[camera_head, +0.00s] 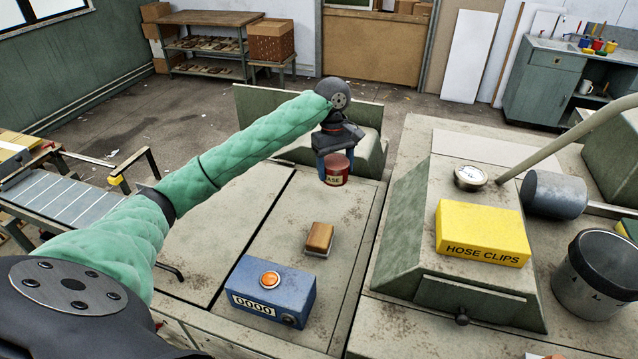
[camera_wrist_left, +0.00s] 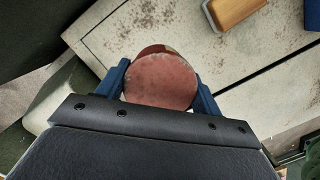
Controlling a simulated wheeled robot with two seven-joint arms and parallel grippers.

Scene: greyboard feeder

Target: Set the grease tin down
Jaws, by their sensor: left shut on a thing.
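The grease tin (camera_head: 337,171) is a small red tin with a pale label band, partly lettered "ASE" in the head view. My left gripper (camera_head: 335,160) is shut on it, with blue fingers on either side. In the left wrist view the tin's round reddish top (camera_wrist_left: 160,80) sits between the two blue fingers (camera_wrist_left: 162,88). The tin is upright over the far part of the grey machine top (camera_head: 275,215). I cannot tell whether its base touches the surface. My right gripper is not in view.
A wooden-backed brush (camera_head: 319,237) and a blue counter box (camera_head: 272,291) stand nearer on the machine top. Bare surface lies around the brush.

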